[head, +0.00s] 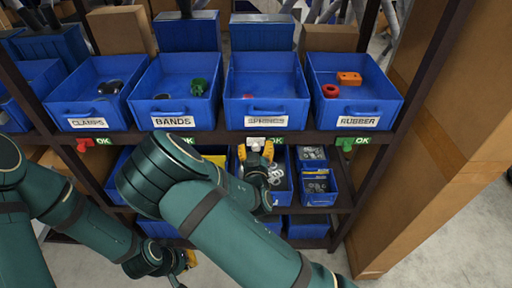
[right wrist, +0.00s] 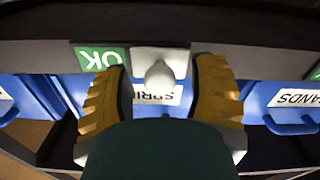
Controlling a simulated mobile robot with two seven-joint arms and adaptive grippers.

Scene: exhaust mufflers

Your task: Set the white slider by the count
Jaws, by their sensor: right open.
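The white slider (head: 256,143) sits on the shelf edge below the bin labelled SPRINGS (head: 266,108), left of a green OK mark (head: 278,141). In the right wrist view the white slider (right wrist: 160,72) has a rounded knob and lies between my yellow fingertips. My right gripper (head: 256,158) is open around the knob; its fingers (right wrist: 160,90) stand on both sides, and I cannot tell whether they touch it. The SPRINGS bin holds little, with a small item (head: 248,97) near its front. My left gripper (head: 188,260) hangs low, its fingers mostly hidden.
Blue bins CLAMPS (head: 88,123), BANDS (head: 174,121) and RUBBER (head: 358,121) share the upper shelf. A red slider (head: 83,145) and a green slider (head: 345,144) sit on the same edge. Smaller blue bins (head: 318,198) fill the lower shelf. Cardboard boxes (head: 440,150) stand at right.

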